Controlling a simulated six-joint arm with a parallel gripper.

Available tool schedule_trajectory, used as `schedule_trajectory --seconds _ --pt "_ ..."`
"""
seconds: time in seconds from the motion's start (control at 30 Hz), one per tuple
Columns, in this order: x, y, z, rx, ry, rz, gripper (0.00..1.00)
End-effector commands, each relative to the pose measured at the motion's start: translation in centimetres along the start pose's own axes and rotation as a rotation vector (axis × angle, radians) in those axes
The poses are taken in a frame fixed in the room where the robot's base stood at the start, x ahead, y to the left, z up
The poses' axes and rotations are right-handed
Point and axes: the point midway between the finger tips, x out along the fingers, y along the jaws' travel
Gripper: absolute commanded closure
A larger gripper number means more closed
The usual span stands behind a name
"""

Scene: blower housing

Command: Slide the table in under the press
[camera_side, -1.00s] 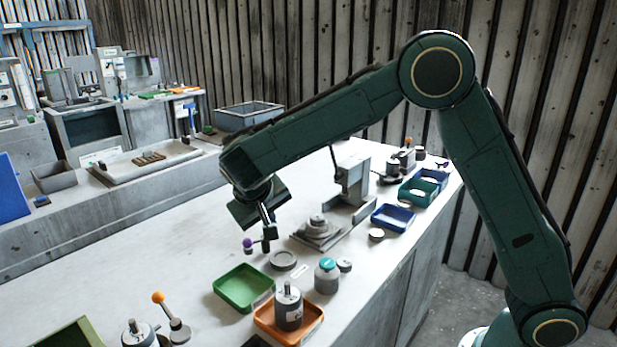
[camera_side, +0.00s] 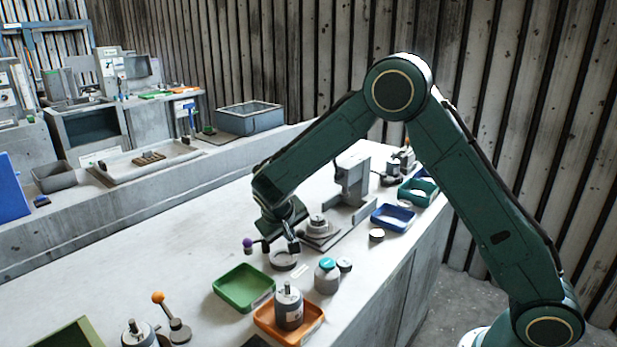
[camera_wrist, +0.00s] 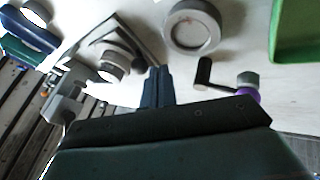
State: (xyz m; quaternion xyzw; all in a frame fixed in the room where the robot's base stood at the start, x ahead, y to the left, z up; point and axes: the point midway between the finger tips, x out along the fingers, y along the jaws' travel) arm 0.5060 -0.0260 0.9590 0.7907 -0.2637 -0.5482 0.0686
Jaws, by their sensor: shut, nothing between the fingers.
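The press (camera_side: 354,180) is a grey upright frame standing on the bench. The table (camera_side: 320,238) is a grey plate with a round stepped part on top, at the near left of the press on its base and out in front of the upright. My gripper (camera_side: 293,245) is shut and empty, pointing down just left of the table, above the grey ring. In the wrist view my shut fingers (camera_wrist: 158,82) are beside the table (camera_wrist: 110,58), with a small gap visible; contact cannot be told. The press (camera_wrist: 62,97) shows partly at the left there.
A grey ring (camera_side: 283,261) and a purple-knobbed lever (camera_side: 248,244) lie near the gripper. A green tray (camera_side: 243,287), an orange tray (camera_side: 262,320) with a motor, and a grey bottle (camera_side: 327,278) stand in front. Blue tray (camera_side: 393,217) is right of the press.

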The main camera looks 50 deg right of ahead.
Motion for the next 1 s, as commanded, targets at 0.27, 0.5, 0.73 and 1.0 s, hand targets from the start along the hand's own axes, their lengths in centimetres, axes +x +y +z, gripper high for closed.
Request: schedule_trajectory --seconds 0.27,0.5,0.73,1.0 --pt "0.6 0.8 0.1 -0.001 0.000 -0.001 1.00" --pt "0.5 0.8 0.1 -0.001 0.000 -0.001 1.00" --pt "1.2 1.9 -0.2 0.000 -0.001 0.001 1.00" --pt "3.5 5.9 -1.0 0.003 -0.002 0.002 1.00"
